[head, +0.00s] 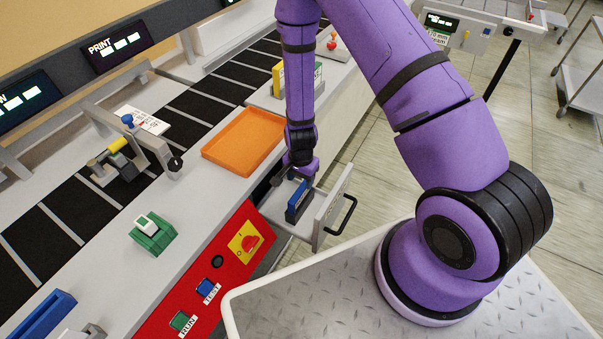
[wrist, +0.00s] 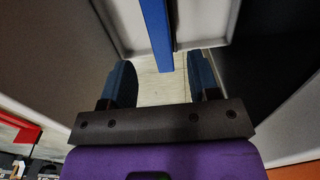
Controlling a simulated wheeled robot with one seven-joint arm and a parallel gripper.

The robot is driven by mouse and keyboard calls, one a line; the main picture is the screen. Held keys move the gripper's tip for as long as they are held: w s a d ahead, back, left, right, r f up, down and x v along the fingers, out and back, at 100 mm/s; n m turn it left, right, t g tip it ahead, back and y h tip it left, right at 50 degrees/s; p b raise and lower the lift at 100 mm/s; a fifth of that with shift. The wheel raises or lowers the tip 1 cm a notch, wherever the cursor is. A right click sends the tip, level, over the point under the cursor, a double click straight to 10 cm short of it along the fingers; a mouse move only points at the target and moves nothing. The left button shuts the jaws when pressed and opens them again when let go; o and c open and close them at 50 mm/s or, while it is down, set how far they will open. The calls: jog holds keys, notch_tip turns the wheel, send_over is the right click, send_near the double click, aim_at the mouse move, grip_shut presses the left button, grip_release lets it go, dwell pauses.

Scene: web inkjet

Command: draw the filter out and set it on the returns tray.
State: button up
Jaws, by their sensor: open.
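The blue filter (head: 297,203) stands upright in a pulled-out drawer (head: 328,207) with a black handle at the front of the machine. My gripper (head: 291,178) hangs pointing down, close above and beside the filter in the head view. In the wrist view my gripper (wrist: 161,66) is open, its two dark fingers apart. The blue edge of the filter (wrist: 156,32) shows ahead between the finger lines, with drawer walls on both sides. I cannot tell whether a finger touches it. The empty orange tray (head: 243,141) lies on the machine top, left of my gripper.
A red panel (head: 190,290) with a red switch on yellow and RUN and TEST buttons lies below the tray. A green block (head: 152,236) sits left on the ledge. A yellow-and-white upright holder (head: 279,80) stands behind the tray.

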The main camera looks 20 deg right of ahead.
aim_at(301, 195)
notch_tip(301, 195, down, 9)
jog(key=shift+f, duration=0.15)
dwell(0.4)
jog(key=c, duration=0.7)
jog(key=o, duration=0.7)
notch_tip(301, 195, up, 11)
jog(key=shift+f, duration=0.1)
